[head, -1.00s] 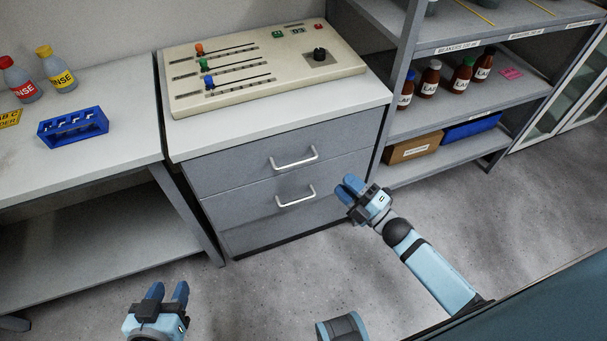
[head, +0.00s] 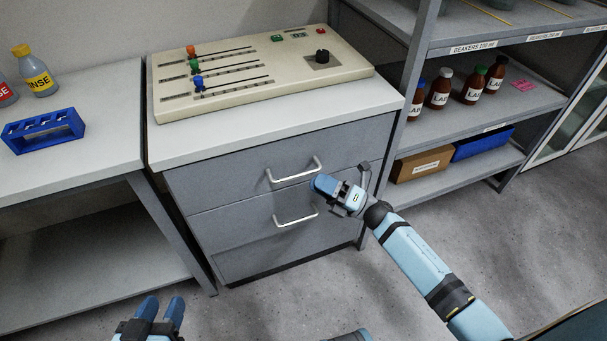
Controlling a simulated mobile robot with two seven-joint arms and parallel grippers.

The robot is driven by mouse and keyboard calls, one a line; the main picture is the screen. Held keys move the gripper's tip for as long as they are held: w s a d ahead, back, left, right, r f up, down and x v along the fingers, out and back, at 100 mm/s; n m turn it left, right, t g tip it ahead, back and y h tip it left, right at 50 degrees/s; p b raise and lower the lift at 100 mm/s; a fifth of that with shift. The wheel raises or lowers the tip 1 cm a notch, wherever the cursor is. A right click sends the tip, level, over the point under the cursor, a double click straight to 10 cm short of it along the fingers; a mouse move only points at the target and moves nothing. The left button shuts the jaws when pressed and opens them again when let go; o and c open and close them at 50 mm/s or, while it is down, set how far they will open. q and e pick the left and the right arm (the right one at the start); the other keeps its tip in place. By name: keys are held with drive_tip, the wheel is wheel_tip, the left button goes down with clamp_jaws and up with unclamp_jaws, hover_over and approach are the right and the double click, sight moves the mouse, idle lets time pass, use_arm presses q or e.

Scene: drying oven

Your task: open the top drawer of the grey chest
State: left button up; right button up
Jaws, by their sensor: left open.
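The grey chest (head: 222,247) stands in the middle under a pale top. Its top drawer (head: 225,178) looks closed, flush with the front, and has a silver bar handle (head: 287,180). The lower drawer (head: 230,229) also looks closed, with its own handle (head: 290,222). My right gripper (head: 321,183) is in front of the chest, its blue fingers near the right end of the top handle. Its fingers overlap in this view, so I cannot tell the gap or any contact. My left gripper (head: 161,304) is low at the left, open and empty, away from the chest.
A control panel with sliders (head: 260,72) sits on the chest. A bench (head: 95,160) with a blue rack (head: 43,131) and bottles is at left. A shelf unit (head: 450,118) with brown bottles and boxes is close at right. Floor in front is clear.

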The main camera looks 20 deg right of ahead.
sight(303, 173)
drive_tip(key=x, duration=0.4)
drive_tip(key=shift+w+a+r, duration=0.15)
drive_tip(key=shift+w+a, duration=0.05)
drive_tip(key=shift+a, duration=0.1)
clamp_jaws()
